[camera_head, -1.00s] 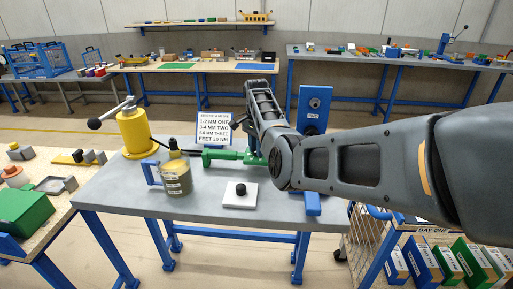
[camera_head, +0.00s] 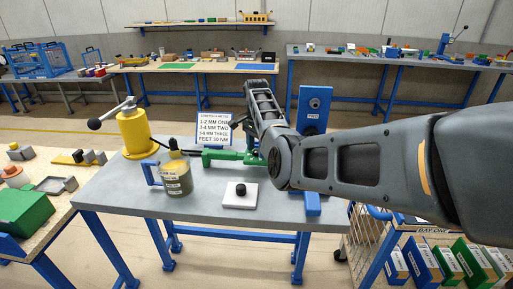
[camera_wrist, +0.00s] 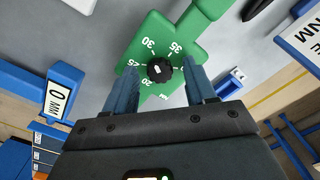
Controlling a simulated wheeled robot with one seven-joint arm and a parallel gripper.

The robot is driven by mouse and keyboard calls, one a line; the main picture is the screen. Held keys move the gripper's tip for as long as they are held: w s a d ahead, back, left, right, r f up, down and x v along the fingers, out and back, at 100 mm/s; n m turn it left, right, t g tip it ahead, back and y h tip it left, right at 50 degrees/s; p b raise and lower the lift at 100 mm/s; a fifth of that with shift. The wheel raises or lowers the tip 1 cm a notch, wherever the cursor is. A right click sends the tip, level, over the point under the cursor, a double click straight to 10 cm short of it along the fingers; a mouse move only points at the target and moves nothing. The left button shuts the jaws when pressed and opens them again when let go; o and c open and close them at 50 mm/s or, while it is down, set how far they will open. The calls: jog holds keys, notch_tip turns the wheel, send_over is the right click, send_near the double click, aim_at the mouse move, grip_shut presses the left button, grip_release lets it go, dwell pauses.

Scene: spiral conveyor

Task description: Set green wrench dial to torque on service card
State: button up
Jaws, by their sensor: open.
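The green wrench (camera_head: 222,155) lies on the grey workbench in the head view, partly hidden behind my arm. In the wrist view its green dial plate (camera_wrist: 135,55) carries white numbers, among them 20, 25, 30 and 35, around a black knob (camera_wrist: 159,69) with a white mark. My gripper (camera_wrist: 164,80) is open, with one finger on each side of the knob; I cannot tell whether they touch it. The service card (camera_head: 213,131) stands upright behind the wrench and reads "FEET 30 NM" on its bottom line.
A yellow device (camera_head: 135,130) with a black handle and a jar (camera_head: 176,178) stand on the left of the bench. A white block with a black knob (camera_head: 240,195) sits in front. A blue upright (camera_head: 313,112) stands behind my arm. A "0 MM" label (camera_wrist: 57,98) shows at left in the wrist view.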

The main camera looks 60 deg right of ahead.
aim_at(257, 151)
jog(key=shift+r, duration=0.1)
jog(key=shift+r+b, duration=0.6)
jog(key=shift+r, duration=3.2)
jog(key=shift+s+a, duration=0.1)
